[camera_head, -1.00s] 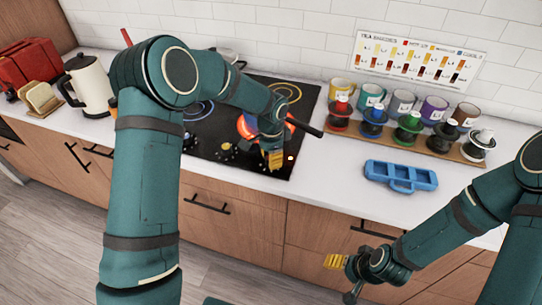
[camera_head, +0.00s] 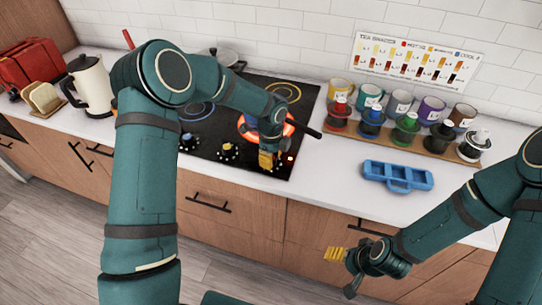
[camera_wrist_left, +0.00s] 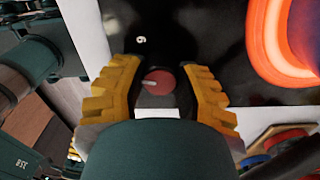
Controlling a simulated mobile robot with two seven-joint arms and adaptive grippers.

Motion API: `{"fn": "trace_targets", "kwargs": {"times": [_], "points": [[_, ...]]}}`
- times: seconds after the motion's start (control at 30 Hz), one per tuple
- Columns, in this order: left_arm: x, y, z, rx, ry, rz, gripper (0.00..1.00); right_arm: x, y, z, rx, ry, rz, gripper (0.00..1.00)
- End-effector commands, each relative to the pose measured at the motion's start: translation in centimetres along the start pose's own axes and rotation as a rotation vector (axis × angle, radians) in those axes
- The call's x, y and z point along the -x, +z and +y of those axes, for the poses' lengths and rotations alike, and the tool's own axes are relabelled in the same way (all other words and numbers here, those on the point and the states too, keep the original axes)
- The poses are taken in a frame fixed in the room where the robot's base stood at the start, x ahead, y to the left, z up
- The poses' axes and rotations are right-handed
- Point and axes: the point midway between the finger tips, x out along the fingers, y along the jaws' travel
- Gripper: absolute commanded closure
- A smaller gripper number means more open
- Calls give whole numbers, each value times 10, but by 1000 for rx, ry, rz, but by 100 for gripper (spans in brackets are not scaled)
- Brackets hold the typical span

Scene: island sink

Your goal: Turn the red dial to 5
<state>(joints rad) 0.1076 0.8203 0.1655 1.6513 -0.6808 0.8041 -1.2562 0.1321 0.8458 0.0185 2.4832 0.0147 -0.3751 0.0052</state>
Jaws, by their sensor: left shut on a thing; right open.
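The red dial (camera_wrist_left: 158,82) shows between the two yellow fingers of my left gripper (camera_wrist_left: 158,92) in the left wrist view. A pale pointer mark lies across its face, toward the left in that view. The gripper is shut on the dial. In the head view my left gripper (camera_head: 268,160) reaches down at the front right of the black cooktop (camera_head: 205,145), and the dial is hidden there. A small white digit shows on the cooktop in the wrist view; I cannot read it surely. My right gripper (camera_head: 337,254) is open and empty in front of the cabinets.
A burner (camera_wrist_left: 275,45) glows orange-red close to my left gripper. Other knobs (camera_head: 229,151) sit along the cooktop's front. A blue tray (camera_head: 397,176) lies on the white counter to the right, before a wooden rack with several coloured holders. A kettle (camera_head: 90,88) stands left.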

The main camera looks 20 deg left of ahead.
Motion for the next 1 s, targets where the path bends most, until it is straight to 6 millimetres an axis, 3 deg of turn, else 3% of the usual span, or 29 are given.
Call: {"fn": "trace_targets", "kwargs": {"times": [0.4,0.9,0.93,1.0], "points": [[0,0,0,-164,2,1,100,6,-1,-2,0,-1,0,29],[-1,0,1,-180,2,0,100,7,-1,-2,0,-1,0,29],[-1,0,1,-180,2,0,59,7,-1,-2,0,-1,0,29],[-1,0,1,-180,2,0,34,7,-1,-2,0,-1,0,29]]}}
